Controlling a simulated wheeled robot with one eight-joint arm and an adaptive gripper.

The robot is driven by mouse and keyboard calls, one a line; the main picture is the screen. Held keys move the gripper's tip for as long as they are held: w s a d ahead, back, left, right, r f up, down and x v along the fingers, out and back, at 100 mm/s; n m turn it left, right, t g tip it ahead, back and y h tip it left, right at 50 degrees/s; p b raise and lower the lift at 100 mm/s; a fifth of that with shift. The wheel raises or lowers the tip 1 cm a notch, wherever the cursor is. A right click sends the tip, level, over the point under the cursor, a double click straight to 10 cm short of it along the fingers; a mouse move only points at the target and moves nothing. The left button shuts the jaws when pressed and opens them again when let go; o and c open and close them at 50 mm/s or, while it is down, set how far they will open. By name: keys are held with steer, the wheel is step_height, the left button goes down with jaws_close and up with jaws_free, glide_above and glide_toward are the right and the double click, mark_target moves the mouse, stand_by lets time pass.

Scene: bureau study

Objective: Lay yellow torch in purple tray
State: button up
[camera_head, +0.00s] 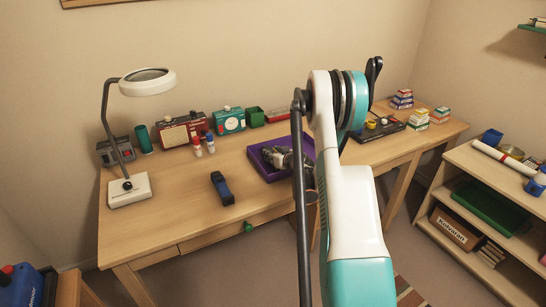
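The purple tray (259,167) is on the wooden desk near its middle, partly hidden by my arm. A grey and black shape that looks like my gripper (284,158) is over or in the tray. Its fingers are too small and too covered to tell whether they are open or shut, or whether anything is between them. I cannot make out a yellow torch for certain. A small yellow item (371,123) shows by a black device right of my arm, but I cannot tell what it is.
A dark blue handheld object (221,188) lies left of the tray. A white lamp (130,190) stands at the left. Radios, small bottles and a green box (254,117) line the back. Bare desk lies around the blue object.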

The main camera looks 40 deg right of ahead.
steer(key=o, duration=1.2)
steer(key=shift+r, duration=0.1)
steer(key=shift+s+r, duration=0.15)
steer(key=shift+s, duration=0.15)
steer(key=p+v, duration=0.3)
steer(key=v, duration=0.8)
steer(key=shift+s+a, duration=0.15)
steer(key=shift+s, duration=0.1)
